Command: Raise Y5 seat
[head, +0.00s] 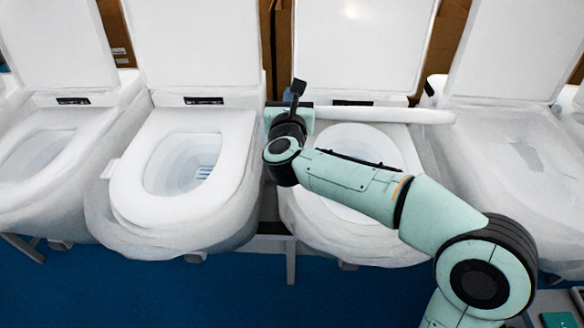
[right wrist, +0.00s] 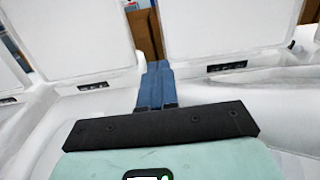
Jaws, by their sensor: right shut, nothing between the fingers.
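Several white, plastic-wrapped toilets stand in a row; no Y5 label is readable. My right arm crosses the third one, whose seat (head: 385,114) shows as a thin white bar, edge-on and apart from the bowl rim, so it looks partly raised. Its open bowl (head: 378,143) shows below, partly hidden by my arm. My right gripper (head: 289,97) is at that seat's left end, near the gap between two toilets. I cannot tell if it touches the seat. In the right wrist view its blue fingers (right wrist: 155,86) are together and empty. My left gripper is out of view.
The toilet to the left has its seat (head: 132,185) down and its lid (head: 200,42) upright. Another toilet (head: 520,150) stands to the right. Cardboard boxes (head: 452,35) are behind. Blue floor (head: 180,290) lies clear in front.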

